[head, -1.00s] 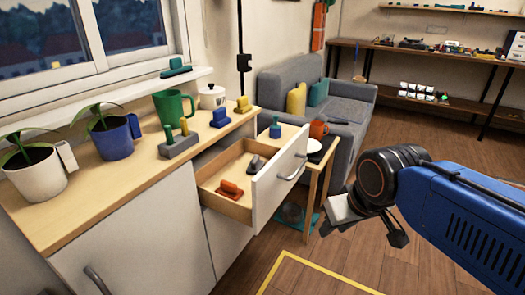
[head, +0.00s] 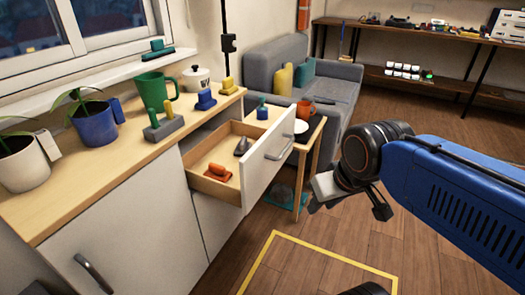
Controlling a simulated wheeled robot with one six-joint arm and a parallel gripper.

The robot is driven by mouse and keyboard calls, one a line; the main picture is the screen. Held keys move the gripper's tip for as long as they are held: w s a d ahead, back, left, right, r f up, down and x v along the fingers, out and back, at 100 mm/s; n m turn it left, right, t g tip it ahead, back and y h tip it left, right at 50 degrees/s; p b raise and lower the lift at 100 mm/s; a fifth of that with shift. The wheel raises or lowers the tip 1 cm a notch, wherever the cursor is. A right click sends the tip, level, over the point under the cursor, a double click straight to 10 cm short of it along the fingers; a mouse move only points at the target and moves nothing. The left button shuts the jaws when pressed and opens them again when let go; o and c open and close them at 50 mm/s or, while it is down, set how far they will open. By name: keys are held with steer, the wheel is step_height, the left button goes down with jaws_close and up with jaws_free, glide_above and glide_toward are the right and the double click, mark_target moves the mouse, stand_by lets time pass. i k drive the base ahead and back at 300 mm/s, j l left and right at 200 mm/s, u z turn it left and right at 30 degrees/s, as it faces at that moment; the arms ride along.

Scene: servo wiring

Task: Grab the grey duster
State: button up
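A small grey piece (head: 241,146), which looks like the grey duster, lies in the open drawer (head: 212,190), toward its back right. An orange piece (head: 217,172) of similar shape lies nearer the drawer's front. My gripper (head: 348,207) is in the air to the right of the drawer, apart from it. Its dark fingertips look spread, with nothing seen between them. The drawer's white front (head: 268,158) stands between my gripper and the grey piece.
The counter (head: 112,172) holds plants, a green mug (head: 154,92), a grey block with pegs (head: 164,128), and blue (head: 205,100) and yellow (head: 227,86) pieces. A small side table (head: 313,130) stands behind the drawer, before a sofa (head: 345,90).

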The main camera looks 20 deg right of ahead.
mark_target(244, 146)
steer(key=i+j+z, duration=0.55)
steer(key=j+z, duration=0.3)
